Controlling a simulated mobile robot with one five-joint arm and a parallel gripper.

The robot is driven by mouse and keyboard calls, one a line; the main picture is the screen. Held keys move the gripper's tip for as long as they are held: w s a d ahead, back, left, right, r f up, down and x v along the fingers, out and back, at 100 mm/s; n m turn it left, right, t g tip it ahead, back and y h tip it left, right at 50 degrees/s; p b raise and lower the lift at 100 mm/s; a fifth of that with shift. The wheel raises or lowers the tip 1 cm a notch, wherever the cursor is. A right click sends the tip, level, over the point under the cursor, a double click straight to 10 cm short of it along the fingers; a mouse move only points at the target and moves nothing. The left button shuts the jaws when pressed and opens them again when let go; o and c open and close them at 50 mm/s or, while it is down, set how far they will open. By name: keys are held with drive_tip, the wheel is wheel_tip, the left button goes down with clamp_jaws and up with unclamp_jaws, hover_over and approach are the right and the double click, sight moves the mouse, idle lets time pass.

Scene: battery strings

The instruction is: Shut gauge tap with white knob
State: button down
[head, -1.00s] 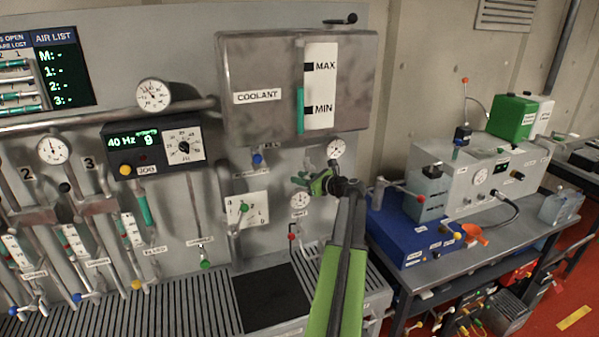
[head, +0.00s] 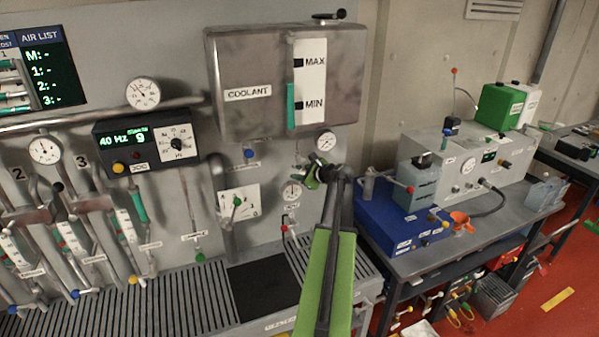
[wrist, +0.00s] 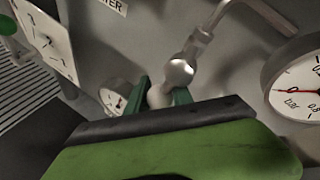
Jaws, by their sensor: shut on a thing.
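The gauge tap is on the wall panel below the coolant tank's round gauge (head: 325,140), which also shows at the right of the wrist view (wrist: 302,88). In the wrist view a bent metal pipe (wrist: 200,38) runs down to a shiny rounded tap part (wrist: 181,72). The pale knob (wrist: 157,97) sits just below it, between the green fingers. My gripper (wrist: 161,94) is shut on this knob; in the head view my gripper (head: 312,176) is at the tap. The knob's lower part is hidden behind my gripper body, and the tap is mostly hidden in the head view.
The coolant tank (head: 215,70) hangs above. A smaller gauge (head: 291,190) and a dial plate with a green-knobbed lever (head: 250,200) are close below and left. A red-knobbed tap (head: 284,228) is lower. A bench with a blue box (head: 385,225) stands at right.

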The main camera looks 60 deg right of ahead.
idle(0.3)
drive_tip(key=c, duration=1.1)
unclamp_jaws()
drive_tip(key=shift+c, duration=0.2)
drive_tip(key=shift+a, duration=0.1)
